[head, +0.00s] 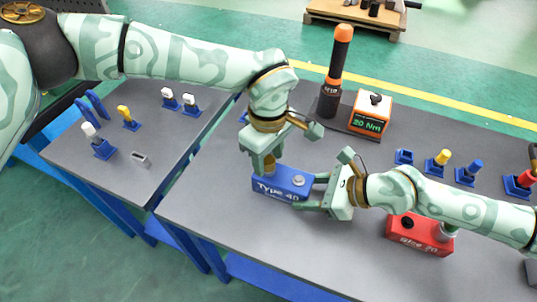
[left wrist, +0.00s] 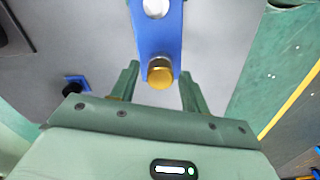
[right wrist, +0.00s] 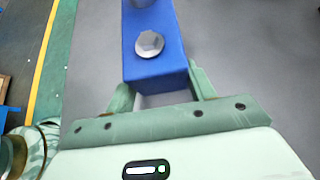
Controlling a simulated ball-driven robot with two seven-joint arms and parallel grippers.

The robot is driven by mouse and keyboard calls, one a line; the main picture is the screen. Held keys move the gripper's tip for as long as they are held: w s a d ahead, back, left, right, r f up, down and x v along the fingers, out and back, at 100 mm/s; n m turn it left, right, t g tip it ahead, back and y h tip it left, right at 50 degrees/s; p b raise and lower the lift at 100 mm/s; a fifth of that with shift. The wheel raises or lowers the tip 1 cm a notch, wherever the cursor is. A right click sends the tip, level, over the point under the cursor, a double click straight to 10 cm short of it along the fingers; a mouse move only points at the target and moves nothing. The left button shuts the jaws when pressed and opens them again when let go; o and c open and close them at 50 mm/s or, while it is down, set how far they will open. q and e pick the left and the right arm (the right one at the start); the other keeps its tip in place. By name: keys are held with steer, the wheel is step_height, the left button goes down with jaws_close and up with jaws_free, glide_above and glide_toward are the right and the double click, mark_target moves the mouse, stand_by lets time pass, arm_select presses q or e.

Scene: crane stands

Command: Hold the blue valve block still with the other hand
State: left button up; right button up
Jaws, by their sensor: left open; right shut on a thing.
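The blue valve block (head: 268,186), lettered "Type 40", lies on the grey table near its front left. My right gripper (head: 312,192) is shut on its right end. In the right wrist view the block (right wrist: 150,68) runs away from between the fingers, with a silver hex fitting (right wrist: 149,44) on top. My left gripper (head: 264,164) is open above the block's left end, pointing down. In the left wrist view, a brass-coloured cap (left wrist: 160,74) on the block (left wrist: 157,36) sits between the open fingers, apart from both. A silver fitting (left wrist: 155,8) is beyond it.
A red block (head: 412,234) stands to the right, partly under my right arm. An orange-tipped tool (head: 336,70) and an orange "20 Nm" box (head: 370,114) stand behind. Several small blue stands (head: 404,157) line the right. The left table (head: 150,185) holds more small stands.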

arm_select(q)
steer(key=n, duration=0.9)
steer(key=shift+c, duration=0.4)
steer(key=c, duration=0.9)
steer(key=m, duration=0.5)
jaws_close()
steer(key=shift+m, duration=0.9)
steer(key=m, duration=0.3)
